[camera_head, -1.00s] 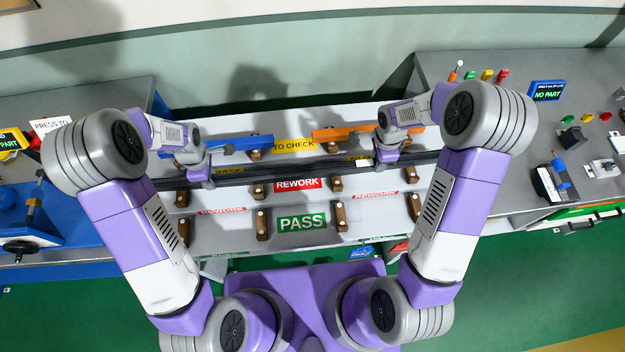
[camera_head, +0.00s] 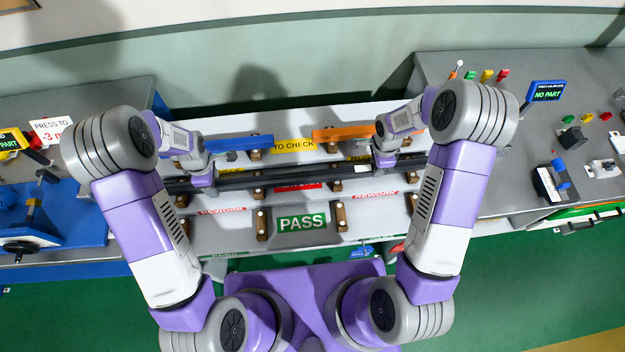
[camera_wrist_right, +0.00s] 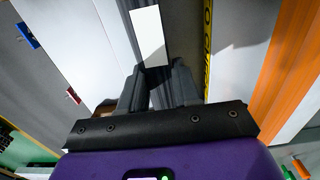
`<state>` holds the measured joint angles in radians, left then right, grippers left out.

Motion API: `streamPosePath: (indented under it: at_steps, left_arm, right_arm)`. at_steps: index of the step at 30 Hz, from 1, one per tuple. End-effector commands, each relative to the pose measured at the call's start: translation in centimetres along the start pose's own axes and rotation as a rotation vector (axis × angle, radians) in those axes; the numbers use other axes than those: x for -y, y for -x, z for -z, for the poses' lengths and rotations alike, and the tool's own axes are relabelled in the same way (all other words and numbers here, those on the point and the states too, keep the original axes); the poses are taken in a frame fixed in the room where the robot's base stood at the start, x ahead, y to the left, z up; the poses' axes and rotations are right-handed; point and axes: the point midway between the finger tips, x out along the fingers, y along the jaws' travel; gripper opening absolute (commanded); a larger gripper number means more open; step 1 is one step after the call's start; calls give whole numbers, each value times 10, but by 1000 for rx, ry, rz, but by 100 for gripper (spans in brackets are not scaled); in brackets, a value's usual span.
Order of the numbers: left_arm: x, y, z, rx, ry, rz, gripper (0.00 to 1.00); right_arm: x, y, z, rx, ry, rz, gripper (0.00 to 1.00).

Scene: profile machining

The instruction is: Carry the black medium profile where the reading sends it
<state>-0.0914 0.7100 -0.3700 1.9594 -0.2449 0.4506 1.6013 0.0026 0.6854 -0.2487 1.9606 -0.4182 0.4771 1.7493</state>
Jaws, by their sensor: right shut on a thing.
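The long black profile (camera_head: 290,175) spans the rack in the head view, lying over the REWORK row and partly covering its red label. A white sticker on the profile (camera_wrist_right: 148,36) shows in the right wrist view. My right gripper (camera_head: 385,162) is shut on the profile near its right end; its fingers (camera_wrist_right: 160,88) straddle it in the wrist view. My left gripper (camera_head: 204,180) is at the profile's left part, its fingertips hidden by the wrist. The right display (camera_head: 547,91) reads NO PART. The left display (camera_head: 10,141) is cut off.
A blue profile (camera_head: 240,143) and an orange profile (camera_head: 340,133) lie by the yellow TO CHECK label (camera_head: 293,146). The green PASS label (camera_head: 302,223) sits nearer me between wooden rests, with that row clear. Machine benches flank the rack.

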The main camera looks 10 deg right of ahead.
Motion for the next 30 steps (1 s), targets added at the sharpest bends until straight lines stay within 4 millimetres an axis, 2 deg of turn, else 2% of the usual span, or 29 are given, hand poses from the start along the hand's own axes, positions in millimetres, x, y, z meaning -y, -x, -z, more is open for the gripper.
streamPosePath:
  at_steps: [6,7,12,13,30]
  left_arm:
    - [0,0,0,0,0,1,61]
    - [1,0,0,0,0,2,61]
    - [1,0,0,0,0,2,61]
    - [1,0,0,0,0,2,61]
    - [0,0,0,0,0,1,61]
  right_arm:
    - [1,1,0,1,0,2,0]
    - [0,1,0,1,0,1,33]
    - [0,0,0,1,0,1,59]
    - [0,0,0,1,0,1,61]
    - [0,0,0,0,0,0,61]
